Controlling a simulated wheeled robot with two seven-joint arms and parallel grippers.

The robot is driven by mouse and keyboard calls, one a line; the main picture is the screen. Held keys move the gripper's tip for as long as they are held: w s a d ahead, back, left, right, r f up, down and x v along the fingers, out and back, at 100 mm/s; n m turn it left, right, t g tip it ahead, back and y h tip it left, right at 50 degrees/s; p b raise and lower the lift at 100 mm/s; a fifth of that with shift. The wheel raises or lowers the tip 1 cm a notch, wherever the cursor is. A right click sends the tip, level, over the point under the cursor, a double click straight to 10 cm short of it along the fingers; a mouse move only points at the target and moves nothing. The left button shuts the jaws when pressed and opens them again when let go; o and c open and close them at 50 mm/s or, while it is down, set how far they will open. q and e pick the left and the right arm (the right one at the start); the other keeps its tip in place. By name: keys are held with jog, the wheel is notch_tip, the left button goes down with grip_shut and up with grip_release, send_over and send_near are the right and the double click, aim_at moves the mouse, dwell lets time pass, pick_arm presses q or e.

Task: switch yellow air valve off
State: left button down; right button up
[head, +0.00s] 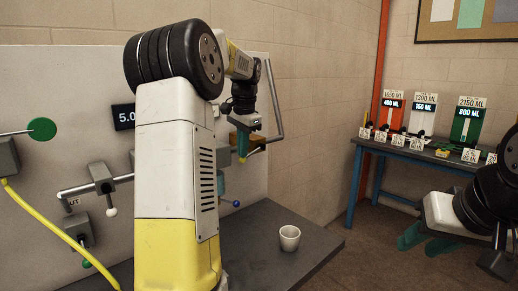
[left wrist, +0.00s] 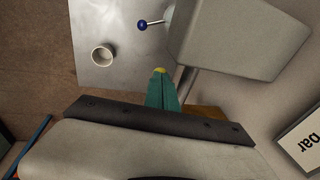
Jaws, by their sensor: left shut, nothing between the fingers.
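My left gripper (head: 243,150) is shut and empty, with its green fingers pointing down near the wall panel at the back. It also shows in the left wrist view (left wrist: 162,92). A small yellow rounded piece (left wrist: 160,71) shows right at the fingertips; it looks like the yellow valve's knob, but I cannot tell whether the fingers touch it. Yellow also shows beside the fingers in the head view (head: 254,151). The rest of that valve is hidden. My right gripper (head: 424,241) hangs at the right, its green fingers apart, far from the panel.
A blue-knobbed lever (head: 236,204) and a white-knobbed lever (head: 111,211) stick out from the panel. A white cup (head: 289,237) stands on the grey table (head: 305,262). A bent grey pipe (head: 278,115) is right of my left gripper. A blue bench (head: 380,150) stands behind.

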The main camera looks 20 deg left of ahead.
aim_at(244, 159)
pick_arm(q)
jog(key=shift+f, duration=0.1)
jog(key=shift+s+f, duration=0.1)
jog(key=shift+f, duration=0.95)
notch_tip(244, 159, down, 2)
jog(key=shift+d+f, duration=0.1)
jog(key=shift+w+d+f, duration=0.25)
jog(key=shift+w+f, duration=0.2)
jog(key=shift+f, duration=0.25)
jog(key=shift+w+d+f, duration=0.2)
jog(key=shift+w+f, duration=0.3)
jog(key=shift+f, duration=0.15)
jog(key=shift+w+d+f, duration=0.25)
jog(key=shift+w+f, duration=0.2)
jog(key=shift+f, duration=0.25)
jog(key=s+a+r, duration=0.3)
jog(key=s+r, duration=0.4)
jog(key=s, duration=0.4)
jog(key=shift+s+a+r, duration=0.15)
jog(key=shift+a, duration=0.1)
